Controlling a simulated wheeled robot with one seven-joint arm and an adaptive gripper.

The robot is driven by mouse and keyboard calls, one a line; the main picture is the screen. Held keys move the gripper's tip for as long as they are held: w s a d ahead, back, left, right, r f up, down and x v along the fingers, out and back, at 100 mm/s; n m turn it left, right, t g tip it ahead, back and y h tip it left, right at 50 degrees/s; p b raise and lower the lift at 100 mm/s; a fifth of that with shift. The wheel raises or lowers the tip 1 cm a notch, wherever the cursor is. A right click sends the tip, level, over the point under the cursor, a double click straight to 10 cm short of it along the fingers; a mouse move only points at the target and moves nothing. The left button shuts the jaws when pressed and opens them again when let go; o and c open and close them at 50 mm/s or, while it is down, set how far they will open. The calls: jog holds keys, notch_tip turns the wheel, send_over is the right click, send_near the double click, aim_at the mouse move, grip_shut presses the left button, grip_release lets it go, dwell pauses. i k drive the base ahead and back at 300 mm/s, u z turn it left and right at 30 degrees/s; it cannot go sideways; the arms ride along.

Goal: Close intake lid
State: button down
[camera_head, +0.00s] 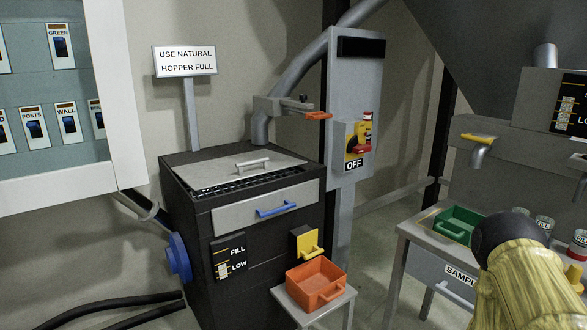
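The intake lid is a flat grey plate (215,173) with a metal bar handle (252,163), on top of the black hopper box (190,205) left of centre. A strip of dark grating (240,187) shows along the lid's front edge, so the lid does not cover the whole top. I cannot tell whether the lid is slid back or tilted. A yellowish, streaked arm part with a black rounded end, apparently mine, fills the lower right corner, well right of the hopper. No gripper fingers show.
A grey front drawer has a blue handle (278,209). An orange bin (315,283) stands on a small table in front. A sign post (191,110) and pipe rise behind the hopper. A sample table with a green tray (456,222) stands right. A blue knob (178,257) sticks out left.

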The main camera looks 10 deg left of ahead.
aim_at(201, 175)
jog(key=u, duration=0.75)
jog(key=i, duration=1.4)
jog(key=z, duration=0.85)
